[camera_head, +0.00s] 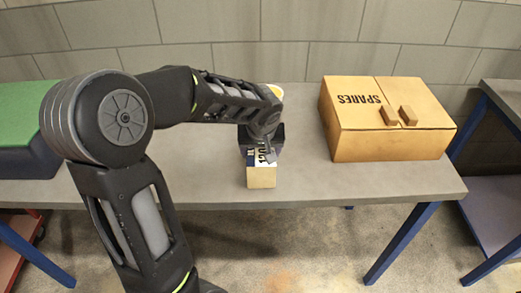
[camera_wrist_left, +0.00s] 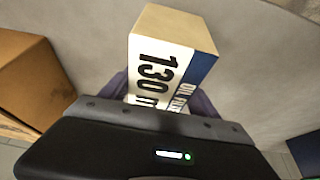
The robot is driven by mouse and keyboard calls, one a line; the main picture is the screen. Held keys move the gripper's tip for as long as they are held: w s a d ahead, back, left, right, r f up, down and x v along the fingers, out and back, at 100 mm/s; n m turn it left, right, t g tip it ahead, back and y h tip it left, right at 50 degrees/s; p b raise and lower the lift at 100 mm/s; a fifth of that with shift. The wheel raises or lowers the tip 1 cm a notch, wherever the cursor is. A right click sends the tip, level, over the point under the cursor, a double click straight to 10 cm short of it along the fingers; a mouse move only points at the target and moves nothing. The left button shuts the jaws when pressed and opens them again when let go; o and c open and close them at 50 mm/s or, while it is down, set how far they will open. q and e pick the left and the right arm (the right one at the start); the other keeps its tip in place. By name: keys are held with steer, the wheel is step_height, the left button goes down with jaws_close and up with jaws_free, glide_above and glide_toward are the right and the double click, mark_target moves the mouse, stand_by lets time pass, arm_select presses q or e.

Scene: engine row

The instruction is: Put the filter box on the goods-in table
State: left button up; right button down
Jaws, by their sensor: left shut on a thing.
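The filter box (camera_head: 261,177) is a small carton with a plain tan side and a white and blue label. In the left wrist view the box (camera_wrist_left: 165,65) shows black print reading "130" and partly covered words on the blue band. My left gripper (camera_head: 262,150) is shut on this box, over the grey table (camera_head: 220,188). I cannot tell whether the box touches the tabletop. The gripper's fingers (camera_wrist_left: 160,100) show on both sides of the box in the left wrist view. No sign marks which table is goods-in. My right gripper is not in view.
A green-topped block (camera_head: 22,115) is at the left. Another blue-legged table (camera_head: 508,98) stands at the far right, past a gap.

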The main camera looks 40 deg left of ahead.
arm_select(q)
steer(key=shift+f, duration=0.15)
steer(key=shift+f+b, duration=0.1)
steer(key=shift+b, duration=0.2)
steer(key=o, duration=2)
steer(key=shift+c, duration=0.2)
steer(key=shift+r+p, duration=0.3)
steer(key=shift+p, duration=0.15)
steer(key=b+v, duration=0.1)
steer(key=v, duration=1)
steer(key=shift+s+d+r, duration=0.15)
steer(key=shift+d+r, duration=0.05)
steer(key=shift+r, duration=0.15)
